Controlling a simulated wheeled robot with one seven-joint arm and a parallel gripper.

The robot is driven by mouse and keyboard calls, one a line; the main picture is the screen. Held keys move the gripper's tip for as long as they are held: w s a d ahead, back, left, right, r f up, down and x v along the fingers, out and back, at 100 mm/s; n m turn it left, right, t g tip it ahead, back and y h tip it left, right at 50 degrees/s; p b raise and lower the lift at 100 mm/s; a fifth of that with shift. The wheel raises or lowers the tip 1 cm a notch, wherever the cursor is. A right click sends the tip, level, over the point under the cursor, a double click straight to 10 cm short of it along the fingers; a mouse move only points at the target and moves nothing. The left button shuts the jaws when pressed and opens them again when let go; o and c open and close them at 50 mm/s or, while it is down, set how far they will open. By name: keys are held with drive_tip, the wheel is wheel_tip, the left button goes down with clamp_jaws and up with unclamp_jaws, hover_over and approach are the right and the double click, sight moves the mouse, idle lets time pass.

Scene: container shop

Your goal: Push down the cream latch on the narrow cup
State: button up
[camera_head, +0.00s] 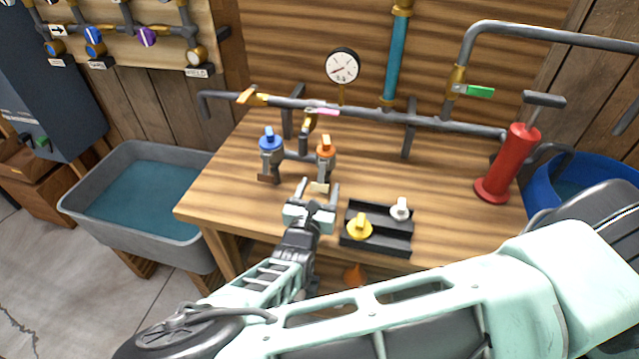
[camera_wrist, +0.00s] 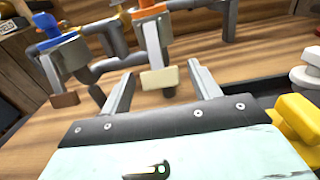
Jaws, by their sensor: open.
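The cream latch (camera_wrist: 160,78) sticks out at the lower front of the cup (camera_wrist: 149,45) with the orange top. In the head view, the same latch (camera_head: 320,187) sits low in front of the orange-topped cup (camera_head: 325,165). My gripper (camera_head: 319,190) is open and empty, just in front of this cup. In the wrist view, my gripper (camera_wrist: 160,88) has one finger on each side of the latch, which appears between them. I cannot tell whether anything touches. The latch seems raised and roughly level.
A wider blue-topped cup (camera_head: 271,155) with a brown latch (camera_head: 268,178) stands to the left. A black tray (camera_head: 375,247) with a yellow knob (camera_head: 359,228) and a white knob (camera_head: 400,208) lies right of my gripper. A red pump (camera_head: 508,163) stands farther right.

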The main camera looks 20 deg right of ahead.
drive_tip(key=shift+w+d, duration=0.35)
drive_tip(key=shift+w, duration=0.1)
drive_tip(key=c, duration=1)
drive_tip(key=shift+w+d+f+t+h+b, duration=0.15)
drive_tip(key=shift+w+f+t+h+b, duration=0.25)
drive_tip(key=shift+b, duration=0.55)
drive_tip(key=shift+d+t+b, duration=0.1)
drive_tip(key=shift+t+b, duration=0.3)
drive_tip(key=shift+r, duration=0.2)
